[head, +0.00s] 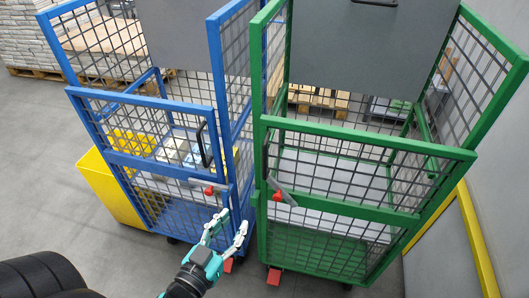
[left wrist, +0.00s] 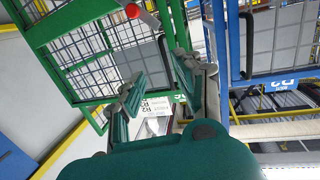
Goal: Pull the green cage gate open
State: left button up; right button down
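The green cage gate (head: 350,140) spans the front of the green cage on the right in the head view and looks closed. A grey latch lever with a red end (head: 278,196) and a dark upright handle (head: 266,155) are at its left edge. In the left wrist view the green gate (left wrist: 90,22) appears at upper left, with the red latch end (left wrist: 132,11) at the top. My left gripper (head: 232,222) is open and empty, lower left of the latch, in front of the gap between the cages. Its fingers (left wrist: 155,75) are apart in the left wrist view. My right gripper is out of view.
A blue cage (head: 150,104) with its own handle and red latch stands close on the left. A yellow box (head: 108,188) sits beside it. A yellow rail (head: 478,240) and wall are right of the green cage. Grey floor in front is open.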

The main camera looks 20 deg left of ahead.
aim_at(264, 160)
pick_arm(q)
notch_tip(264, 160, up, 6)
jog(key=t, duration=0.1)
jog(key=w+p, duration=0.1)
jog(key=w, duration=0.4)
jog(key=w+p, duration=0.2)
jog(key=w, duration=0.4)
jog(key=w+p, duration=0.1)
jog(key=w, duration=0.5)
jog(key=shift+d+f+p, duration=0.2)
jog(key=shift+d+p, duration=0.15)
jog(key=shift+p, duration=0.05)
grip_shut()
